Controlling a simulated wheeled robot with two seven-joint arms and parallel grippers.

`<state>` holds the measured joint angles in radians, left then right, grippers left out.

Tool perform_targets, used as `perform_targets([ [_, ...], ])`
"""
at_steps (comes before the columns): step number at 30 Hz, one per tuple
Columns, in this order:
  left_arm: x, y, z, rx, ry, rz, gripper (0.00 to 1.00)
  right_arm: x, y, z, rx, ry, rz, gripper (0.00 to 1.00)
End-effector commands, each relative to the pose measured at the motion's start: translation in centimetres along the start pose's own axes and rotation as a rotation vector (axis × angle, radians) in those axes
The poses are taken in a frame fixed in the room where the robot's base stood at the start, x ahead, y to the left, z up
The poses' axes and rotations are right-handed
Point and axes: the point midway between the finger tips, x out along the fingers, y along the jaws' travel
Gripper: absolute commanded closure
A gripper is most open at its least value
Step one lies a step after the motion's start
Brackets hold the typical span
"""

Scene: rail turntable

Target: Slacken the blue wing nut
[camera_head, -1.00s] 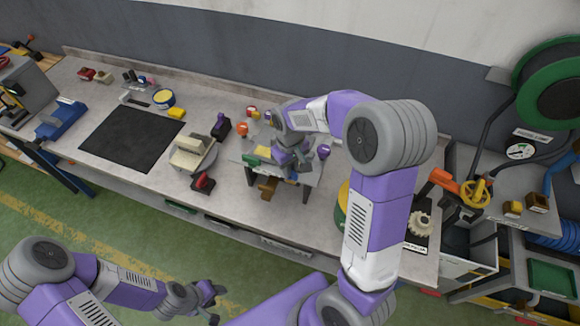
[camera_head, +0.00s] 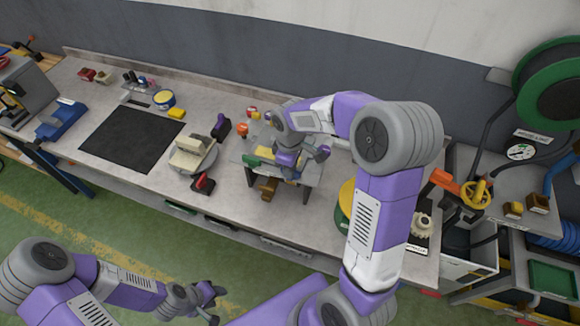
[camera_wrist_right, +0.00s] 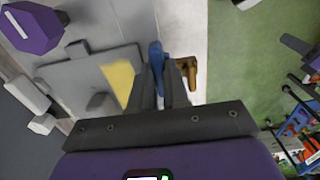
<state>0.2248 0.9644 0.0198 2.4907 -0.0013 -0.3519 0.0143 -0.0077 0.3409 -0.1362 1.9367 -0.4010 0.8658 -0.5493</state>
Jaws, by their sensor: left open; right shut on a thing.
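The blue wing nut (camera_wrist_right: 156,56) shows in the right wrist view between the fingertips of my right gripper (camera_wrist_right: 162,78). The gripper is shut on it. In the head view my right gripper (camera_head: 288,172) is over the small grey raised plate (camera_head: 314,172), and the nut is hidden behind the hand. A yellow patch (camera_wrist_right: 118,78) lies on the plate beside the nut. My left gripper (camera_head: 212,302) is open and empty, low over the green floor in front of the bench.
A purple knob (camera_wrist_right: 33,27) stands at the plate's far side in the right wrist view. A brown handle (camera_wrist_right: 188,70) sticks out at the plate's edge. On the bench (camera_head: 226,187) are a dark mat (camera_head: 130,138) and a red-handled tool (camera_head: 204,184).

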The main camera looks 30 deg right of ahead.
Motion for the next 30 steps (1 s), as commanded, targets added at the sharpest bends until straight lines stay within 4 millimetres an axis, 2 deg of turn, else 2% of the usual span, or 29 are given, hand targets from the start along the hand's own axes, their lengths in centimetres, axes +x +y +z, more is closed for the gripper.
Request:
perform_targets([
  [11,0.0,0.0,0.0,0.0,0.0,0.0,0.57,-0.2,0.2,0.0,-0.001,0.003,0.004,1.0],
  [12,0.0,0.0,0.0,0.0,0.0,0.0,0.57,-0.2,0.2,0.0,-0.001,0.003,0.004,0.82],
  [17,0.0,0.0,0.0,0.0,0.0,0.0,0.57,-0.1,0.1,0.0,-0.001,0.002,0.003,0.6],
  [25,0.0,0.0,0.0,0.0,0.0,0.0,0.57,-0.2,0.1,0.0,-0.001,0.001,0.002,0.6],
  [30,0.0,0.0,0.0,0.0,0.0,0.0,0.57,-1.9,0.1,-0.1,-0.001,0.005,0.005,0.6],
])
